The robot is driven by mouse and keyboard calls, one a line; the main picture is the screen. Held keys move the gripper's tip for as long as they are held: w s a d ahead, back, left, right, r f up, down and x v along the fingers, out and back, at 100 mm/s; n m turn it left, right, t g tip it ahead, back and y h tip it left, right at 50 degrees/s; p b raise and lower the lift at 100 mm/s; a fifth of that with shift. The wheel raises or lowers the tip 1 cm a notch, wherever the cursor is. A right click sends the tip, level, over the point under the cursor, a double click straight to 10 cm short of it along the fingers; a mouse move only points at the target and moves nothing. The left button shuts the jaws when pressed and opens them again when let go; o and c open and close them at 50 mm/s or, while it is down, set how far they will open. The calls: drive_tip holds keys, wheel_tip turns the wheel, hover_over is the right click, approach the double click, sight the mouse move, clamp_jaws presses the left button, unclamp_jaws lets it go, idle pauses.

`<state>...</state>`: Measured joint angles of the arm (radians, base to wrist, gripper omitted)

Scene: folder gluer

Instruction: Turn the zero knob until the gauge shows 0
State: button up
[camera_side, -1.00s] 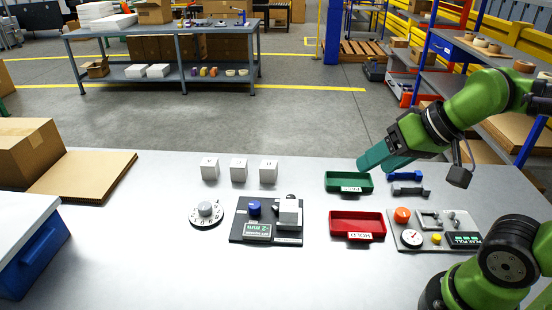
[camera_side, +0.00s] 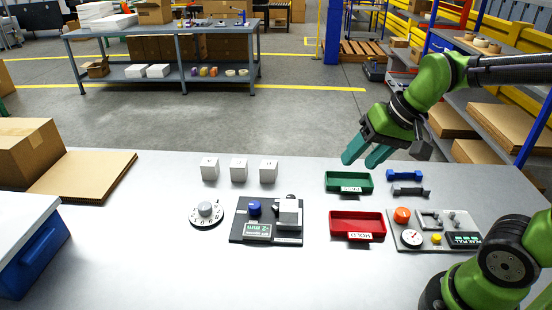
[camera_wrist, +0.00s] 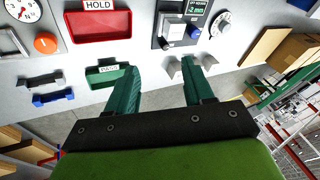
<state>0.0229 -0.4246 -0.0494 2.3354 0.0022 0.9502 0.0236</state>
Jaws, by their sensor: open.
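A black-based gauge block (camera_side: 237,233) stands mid-table, with a blue knob (camera_side: 254,208), a small green display (camera_side: 257,231) and a pale metal block. The display also shows in the wrist view (camera_wrist: 197,8), its figures too small to read surely. Left of it is a grey knob (camera_side: 205,208) on a round numbered dial (camera_side: 196,219). At right, a grey panel (camera_side: 432,243) carries a round needle gauge (camera_side: 411,238), an orange knob (camera_side: 402,215) and a yellow button. I cannot tell which knob is labelled zero. My gripper (camera_side: 361,163) is open and empty, above and behind the green tray, touching nothing.
A green tray (camera_side: 348,190) and a red tray (camera_side: 357,213) labelled HOLD lie between block and panel. Blue (camera_side: 405,175) and dark (camera_side: 411,191) bar-shaped parts lie right of the green tray. White cubes (camera_side: 238,170) stand behind the block. The front middle of the table is clear.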

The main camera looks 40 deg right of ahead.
sight(291, 197)
drive_tip(key=w+d+f+m+g+y, duration=0.1)
drive_tip(key=w+d+f+m+g, duration=0.2)
drive_tip(key=w+m, duration=0.45)
drive_tip(key=w+d+f+m+g+y, duration=0.25)
drive_tip(key=w+m, duration=0.25)
drive_tip(key=w, duration=0.6)
drive_tip(key=shift+t+h, duration=0.25)
drive_tip(key=shift+h, duration=0.3)
drive_tip(key=x, duration=1.6)
drive_tip(key=shift+s+a+f, duration=0.15)
drive_tip(key=shift+s+f, duration=0.05)
drive_tip(key=shift+f, duration=0.05)
drive_tip(key=shift+c, duration=0.2)
clamp_jaws()
